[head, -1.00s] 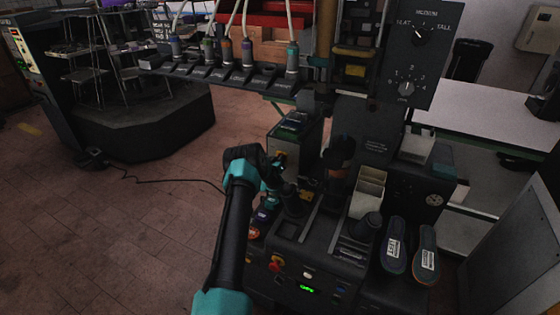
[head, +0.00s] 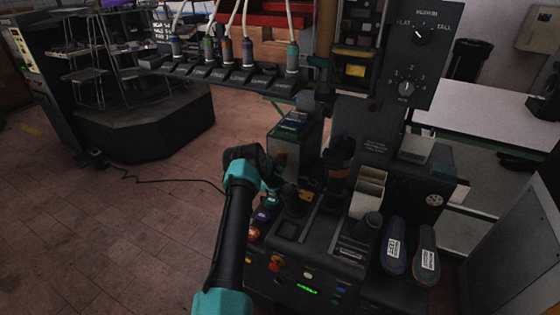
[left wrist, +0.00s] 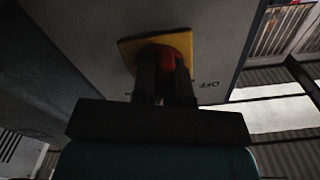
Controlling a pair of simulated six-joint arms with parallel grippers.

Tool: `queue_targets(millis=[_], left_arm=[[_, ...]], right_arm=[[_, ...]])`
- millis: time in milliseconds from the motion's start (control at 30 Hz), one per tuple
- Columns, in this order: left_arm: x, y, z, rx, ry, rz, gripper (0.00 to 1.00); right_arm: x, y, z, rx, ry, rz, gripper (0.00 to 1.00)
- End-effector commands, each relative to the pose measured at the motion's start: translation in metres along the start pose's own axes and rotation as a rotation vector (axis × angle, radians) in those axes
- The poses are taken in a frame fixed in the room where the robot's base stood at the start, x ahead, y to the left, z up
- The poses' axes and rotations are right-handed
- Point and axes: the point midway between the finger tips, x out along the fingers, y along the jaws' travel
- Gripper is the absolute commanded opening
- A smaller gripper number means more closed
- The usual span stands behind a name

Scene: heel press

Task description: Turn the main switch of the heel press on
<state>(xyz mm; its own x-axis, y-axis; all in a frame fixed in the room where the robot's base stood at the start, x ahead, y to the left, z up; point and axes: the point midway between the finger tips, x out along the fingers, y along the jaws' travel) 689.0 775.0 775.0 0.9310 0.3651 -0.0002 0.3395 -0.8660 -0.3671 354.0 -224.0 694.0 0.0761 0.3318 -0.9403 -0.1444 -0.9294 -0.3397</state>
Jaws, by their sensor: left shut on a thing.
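The main switch is a red knob (left wrist: 165,55) on a square yellow plate (left wrist: 184,42), on the grey side of a box. In the left wrist view my left gripper (left wrist: 166,75) is shut on the knob, one dark finger on each side. The fingers hide much of the knob, so I cannot tell its exact angle. An upside-down OFF label (left wrist: 207,84) shows beside the plate. In the head view my left gripper (head: 277,172) is at the side of the grey box (head: 291,140), and the switch is mostly hidden. My right gripper is not in view.
Two soles (head: 394,246) stand at the right. A dark post (head: 289,195) is close to my gripper.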

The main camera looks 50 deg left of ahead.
Motion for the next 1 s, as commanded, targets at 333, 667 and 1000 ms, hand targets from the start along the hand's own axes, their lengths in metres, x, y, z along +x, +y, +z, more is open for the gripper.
queue_targets(millis=[333, 667, 1000], left_arm=[[-0.0001, 0.0001, 0.0000, 0.284, 0.000, 0.000, 0.00], [-0.0001, 0.0000, 0.0000, 0.412, 0.000, 0.000, 0.00], [-0.0001, 0.0001, 0.0000, 0.427, 0.000, 0.000, 0.00]], right_arm=[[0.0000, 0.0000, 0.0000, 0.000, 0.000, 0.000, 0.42], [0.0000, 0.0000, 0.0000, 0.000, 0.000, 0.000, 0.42], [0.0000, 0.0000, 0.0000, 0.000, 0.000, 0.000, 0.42]])
